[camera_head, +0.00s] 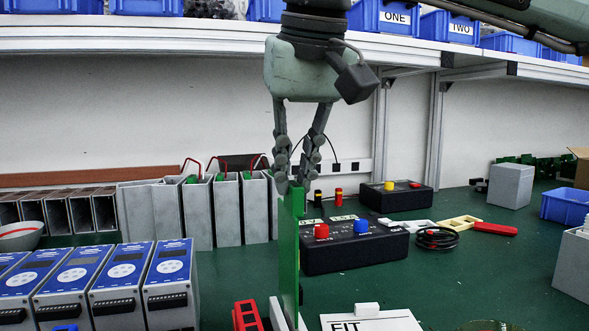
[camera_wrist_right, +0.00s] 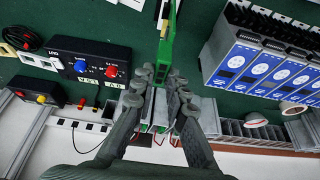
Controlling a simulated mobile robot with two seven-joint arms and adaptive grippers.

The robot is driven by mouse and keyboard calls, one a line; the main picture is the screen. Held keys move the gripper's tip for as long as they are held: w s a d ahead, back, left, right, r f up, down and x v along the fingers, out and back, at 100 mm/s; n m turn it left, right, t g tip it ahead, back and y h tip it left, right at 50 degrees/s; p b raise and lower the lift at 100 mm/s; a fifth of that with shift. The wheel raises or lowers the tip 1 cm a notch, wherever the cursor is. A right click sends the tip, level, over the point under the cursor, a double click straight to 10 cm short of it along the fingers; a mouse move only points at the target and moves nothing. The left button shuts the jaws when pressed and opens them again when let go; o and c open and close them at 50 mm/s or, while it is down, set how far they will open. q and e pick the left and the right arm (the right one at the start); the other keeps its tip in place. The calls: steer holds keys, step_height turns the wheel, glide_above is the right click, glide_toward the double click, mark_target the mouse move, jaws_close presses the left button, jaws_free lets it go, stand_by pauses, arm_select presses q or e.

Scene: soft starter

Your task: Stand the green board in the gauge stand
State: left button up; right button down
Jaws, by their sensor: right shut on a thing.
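The green board (camera_head: 289,255) hangs upright and nearly edge-on below my right gripper (camera_head: 289,186). The fingers are shut on its upper end. In the right wrist view the board (camera_wrist_right: 171,42) runs away from my right gripper (camera_wrist_right: 161,80). A pale upright piece (camera_head: 279,314), which looks like part of the gauge stand, is at the board's lower end, at the bottom edge of the head view. I cannot tell whether the board sits in it or is just beside it. My left gripper is not in view.
A white card reading "FIT" (camera_head: 372,320) lies right of the board. A black tester box (camera_head: 352,247) with red and blue knobs stands behind it. Blue-fronted units (camera_head: 121,282) and a red part (camera_head: 247,315) are left. Grey slotted holders (camera_head: 227,211) stand behind.

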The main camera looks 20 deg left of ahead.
mark_target(294, 209)
steer(key=shift+p, duration=0.5)
stand_by(0.7)
steer(key=shift+p, duration=0.6)
stand_by(0.5)
steer(key=shift+f+b, duration=1.45)
steer(key=shift+f, duration=1.05)
steer(key=c, duration=1.5)
jaws_free()
steer(key=shift+o, duration=0.2)
steer(key=v, duration=1.2)
steer(key=shift+s+f, duration=0.1)
steer(key=shift+s, duration=0.05)
